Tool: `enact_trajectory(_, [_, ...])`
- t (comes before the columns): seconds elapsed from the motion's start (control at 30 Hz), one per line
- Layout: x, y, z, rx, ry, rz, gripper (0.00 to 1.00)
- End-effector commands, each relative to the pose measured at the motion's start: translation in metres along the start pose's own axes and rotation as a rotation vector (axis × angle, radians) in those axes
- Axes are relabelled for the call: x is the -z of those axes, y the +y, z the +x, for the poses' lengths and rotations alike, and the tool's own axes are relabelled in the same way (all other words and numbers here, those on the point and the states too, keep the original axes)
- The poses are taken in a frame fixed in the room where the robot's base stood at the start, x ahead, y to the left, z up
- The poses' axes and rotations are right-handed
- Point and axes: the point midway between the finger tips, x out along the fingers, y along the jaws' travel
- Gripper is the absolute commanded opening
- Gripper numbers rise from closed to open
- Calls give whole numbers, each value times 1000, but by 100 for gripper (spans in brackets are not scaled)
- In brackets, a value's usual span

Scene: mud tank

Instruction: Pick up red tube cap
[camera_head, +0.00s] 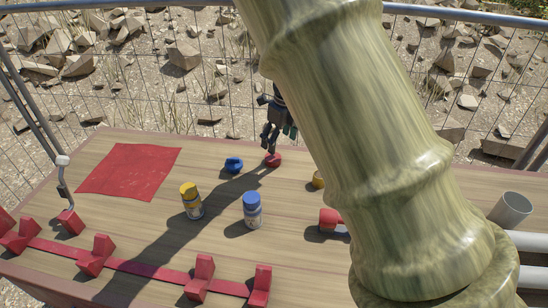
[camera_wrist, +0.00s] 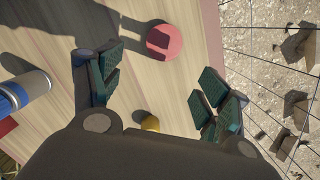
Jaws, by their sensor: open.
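The red tube cap (camera_head: 272,160) lies on the wooden table near its far edge. It also shows as a round red disc (camera_wrist: 164,42) in the wrist view, partly shadowed, beyond and between the fingertips. My gripper (camera_head: 270,140) points down just above the cap in the head view. In the wrist view my gripper (camera_wrist: 160,90) is open and empty, its green finger pads wide apart. The cap appears clear of both pads. The exact height of the fingers over it is hard to tell.
A blue cap (camera_head: 234,165) lies left of the red one. A yellow-capped bottle (camera_head: 192,202) and a blue-capped bottle (camera_head: 252,211) stand nearer. A yellow cap (camera_head: 319,180) is partly hidden by my arm. A red cloth (camera_head: 130,171) lies left; a wire fence (camera_head: 150,95) stands behind.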

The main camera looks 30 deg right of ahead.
Motion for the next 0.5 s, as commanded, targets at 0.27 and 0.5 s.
enact_trajectory(0.27, [-11, -5, 36, -4, 13, -1, 76])
enact_trajectory(0.5, [-11, -6, 54, -3, 13, 0, 76])
